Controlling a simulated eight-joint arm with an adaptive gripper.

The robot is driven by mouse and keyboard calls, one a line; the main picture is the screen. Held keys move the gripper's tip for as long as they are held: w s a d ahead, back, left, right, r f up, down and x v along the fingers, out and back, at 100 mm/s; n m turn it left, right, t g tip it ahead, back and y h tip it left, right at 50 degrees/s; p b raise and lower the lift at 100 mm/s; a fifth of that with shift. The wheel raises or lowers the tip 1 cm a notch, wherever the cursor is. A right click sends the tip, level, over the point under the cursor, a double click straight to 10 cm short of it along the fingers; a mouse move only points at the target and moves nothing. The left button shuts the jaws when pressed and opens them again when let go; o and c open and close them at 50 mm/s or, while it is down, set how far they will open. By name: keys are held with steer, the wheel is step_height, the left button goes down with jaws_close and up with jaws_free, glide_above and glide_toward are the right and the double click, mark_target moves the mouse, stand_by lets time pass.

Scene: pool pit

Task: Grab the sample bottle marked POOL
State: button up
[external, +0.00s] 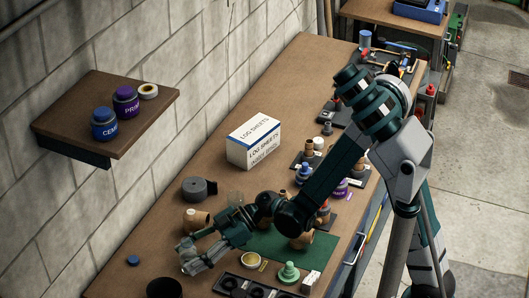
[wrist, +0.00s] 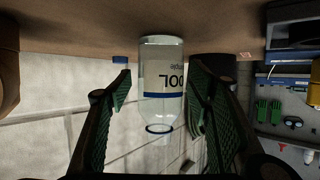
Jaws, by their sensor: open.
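The sample bottle (wrist: 162,85) is clear, with a white label and a blue line. The picture is inverted in the wrist view, and the label shows "OOL" and "sample" upside down, with its first letter out of sight. The bottle stands on the bench between the two fingers of my gripper (wrist: 160,95). The gripper is open, with a gap visible on the left; contact on the right is unclear. In the external view my gripper (external: 190,256) is low over the bench's near left part. I cannot clearly pick out the bottle there.
A tan pipe fitting (external: 195,220), a blue cap (external: 133,260) and a black cup (external: 164,289) surround the gripper. A yellow-topped tin (external: 250,260) and a green stepped piece (external: 288,273) are to its right. A log sheets box (external: 253,141) stands farther back. The wall runs along the left.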

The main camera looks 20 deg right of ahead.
stand_by(0.5)
steer(key=c, duration=1.1)
steer(key=shift+o, duration=0.2)
steer(key=shift+r, duration=0.2)
step_height(320, 180, up, 9)
steer(key=p, duration=0.2)
steer(key=shift+r+p, duration=0.2)
steer(key=shift+p, duration=0.2)
steer(key=shift+r, duration=0.1)
stand_by(0.8)
